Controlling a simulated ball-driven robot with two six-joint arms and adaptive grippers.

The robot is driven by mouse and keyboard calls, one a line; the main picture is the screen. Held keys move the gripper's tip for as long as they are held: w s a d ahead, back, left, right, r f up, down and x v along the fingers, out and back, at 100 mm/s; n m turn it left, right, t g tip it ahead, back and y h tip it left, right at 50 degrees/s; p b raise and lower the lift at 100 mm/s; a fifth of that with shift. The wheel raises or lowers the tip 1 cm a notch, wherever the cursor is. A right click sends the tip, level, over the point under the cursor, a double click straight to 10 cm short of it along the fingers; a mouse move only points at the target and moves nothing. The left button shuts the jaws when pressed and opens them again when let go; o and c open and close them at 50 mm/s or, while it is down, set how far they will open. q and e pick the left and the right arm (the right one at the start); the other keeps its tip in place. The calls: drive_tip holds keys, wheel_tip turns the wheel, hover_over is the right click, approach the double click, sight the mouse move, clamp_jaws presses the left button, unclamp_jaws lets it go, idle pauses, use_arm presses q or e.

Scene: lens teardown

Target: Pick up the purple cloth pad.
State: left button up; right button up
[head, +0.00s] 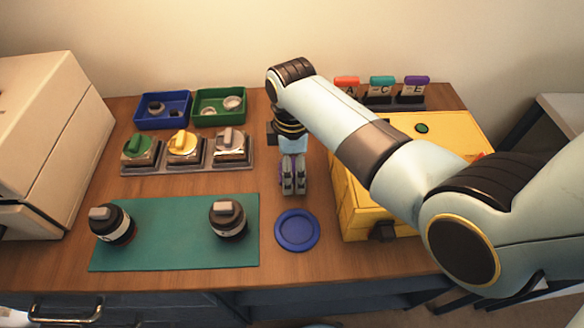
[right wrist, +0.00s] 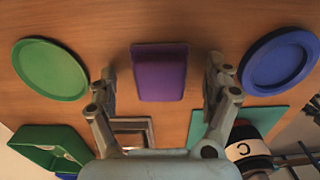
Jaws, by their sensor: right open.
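The purple cloth pad (right wrist: 160,72) lies flat on the wooden table in the right wrist view, a rectangle with a raised darker middle. My right gripper (right wrist: 162,84) is open, with one finger to the left of the pad and one to the right, and nothing in its grasp. In the head view my right gripper (head: 293,186) points down over the table, just behind the blue round dish (head: 297,230). There the pad is mostly or wholly hidden by the gripper. My left gripper does not show.
The blue dish (right wrist: 279,62) and a green dish (right wrist: 50,70) flank the pad in the right wrist view. A yellow case (head: 348,205) stands right of my gripper. Left are a teal mat (head: 170,235) with two lens barrels, a holder row (head: 188,166), and blue and green trays.

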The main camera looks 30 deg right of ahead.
drive_tip(key=c, duration=1.2)
drive_tip(key=shift+r, duration=0.1)
